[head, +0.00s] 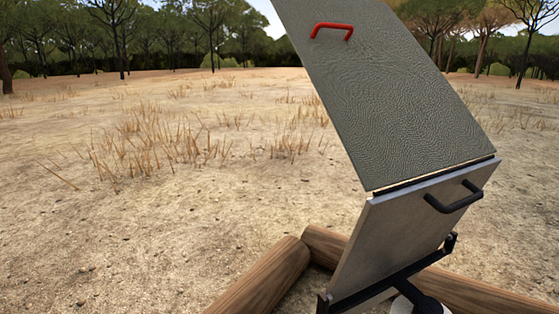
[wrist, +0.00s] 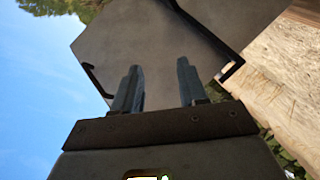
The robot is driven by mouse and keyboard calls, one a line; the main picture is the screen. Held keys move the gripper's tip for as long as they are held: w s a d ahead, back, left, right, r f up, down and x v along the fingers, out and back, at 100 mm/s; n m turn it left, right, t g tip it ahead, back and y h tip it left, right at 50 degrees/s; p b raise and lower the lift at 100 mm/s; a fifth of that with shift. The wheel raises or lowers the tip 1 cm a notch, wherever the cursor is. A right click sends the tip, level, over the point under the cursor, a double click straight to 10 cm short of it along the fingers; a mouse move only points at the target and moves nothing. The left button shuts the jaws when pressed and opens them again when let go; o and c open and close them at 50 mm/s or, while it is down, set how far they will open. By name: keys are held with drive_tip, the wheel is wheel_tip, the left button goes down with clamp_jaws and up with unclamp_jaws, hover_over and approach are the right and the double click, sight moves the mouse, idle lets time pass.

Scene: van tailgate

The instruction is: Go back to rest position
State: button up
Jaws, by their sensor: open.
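My gripper (wrist: 158,66) shows in the wrist view with its two dark fingers apart and nothing between them. Beyond the fingers is a grey panel (wrist: 145,35) with a dark bar handle (wrist: 97,82) on its left side. I cannot tell how far the fingers are from the panel. In the head view, a large textured grey upper panel (head: 400,100) with a red handle (head: 332,30) stands tilted. Below it is a smooth grey lower panel (head: 390,235) with a black handle (head: 454,198). My gripper cannot be made out in the head view.
Wooden logs lie on the ground around the lower panel, one at the left (head: 262,280) and one running right (head: 480,297). A black bar (head: 395,280) crosses the lower panel's base. Dry open ground (head: 130,230) spreads to the left, with trees far behind.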

drive_tip(key=s+a+f+m+y, duration=0.1)
drive_tip(key=s+a+y, duration=0.1)
drive_tip(key=s, duration=0.7)
drive_tip(key=s+a+f+m+y, duration=0.1)
drive_tip(key=s+y, duration=0.1)
drive_tip(key=s, duration=0.6)
drive_tip(key=s+r+m, duration=0.5)
drive_tip(key=s+r, duration=0.3)
drive_tip(key=s, duration=0.4)
drive_tip(key=shift+a+r+y, duration=0.15)
drive_tip(key=shift+r+y, duration=0.05)
drive_tip(key=shift+y, duration=0.1)
